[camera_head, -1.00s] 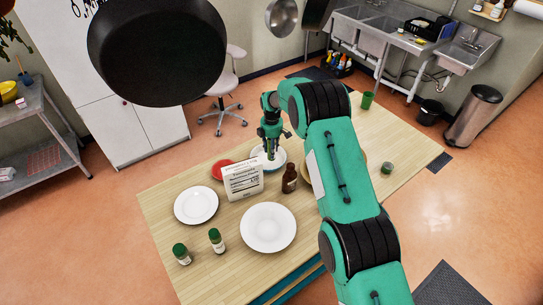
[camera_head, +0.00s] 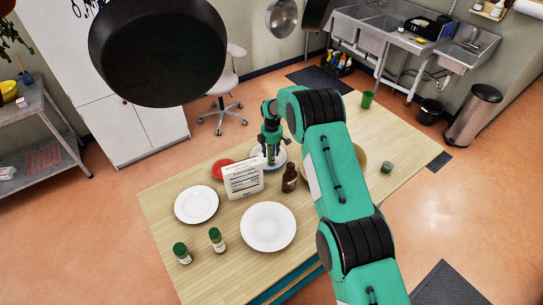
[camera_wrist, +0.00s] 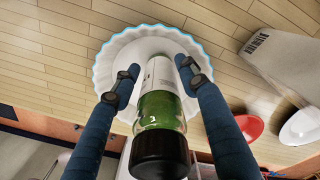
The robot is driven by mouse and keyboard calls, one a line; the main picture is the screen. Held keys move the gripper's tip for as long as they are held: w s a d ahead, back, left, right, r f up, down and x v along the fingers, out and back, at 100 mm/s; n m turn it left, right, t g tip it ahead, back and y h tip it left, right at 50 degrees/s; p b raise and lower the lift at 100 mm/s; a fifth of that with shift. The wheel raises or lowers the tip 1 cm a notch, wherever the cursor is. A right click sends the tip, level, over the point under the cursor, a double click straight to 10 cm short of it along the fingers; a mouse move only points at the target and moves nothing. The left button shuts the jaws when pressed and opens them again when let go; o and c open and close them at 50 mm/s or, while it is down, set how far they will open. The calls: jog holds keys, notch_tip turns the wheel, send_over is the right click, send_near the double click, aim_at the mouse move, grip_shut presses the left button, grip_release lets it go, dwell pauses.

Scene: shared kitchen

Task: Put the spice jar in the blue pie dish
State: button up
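The spice jar (camera_wrist: 160,107) has green contents, a pale label and a black lid. In the wrist view it is between my two fingers, lid toward the camera, its far end over the pie dish. The pie dish (camera_wrist: 105,70) is white inside with a fluted light-blue rim; in the head view it (camera_head: 282,160) is at the table's far side, partly hidden by my gripper. My gripper (camera_wrist: 157,68) has its fingers spread on either side of the jar, with narrow gaps showing. In the head view my gripper (camera_head: 270,157) is low over the dish. The jar's base contact is unclear.
A white carton (camera_head: 243,180) and brown bottle (camera_head: 290,178) stand close in front of the dish. A red dish (camera_head: 221,169) is left of it. A plate (camera_head: 196,205), white bowl (camera_head: 268,227) and two green-lidded jars (camera_head: 217,240) occupy the near side.

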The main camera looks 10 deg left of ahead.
jog(key=shift+r, duration=0.2)
dwell(0.3)
jog(key=shift+r+b, duration=0.95)
jog(key=shift+r, duration=5)
jog(key=shift+r, duration=0.1)
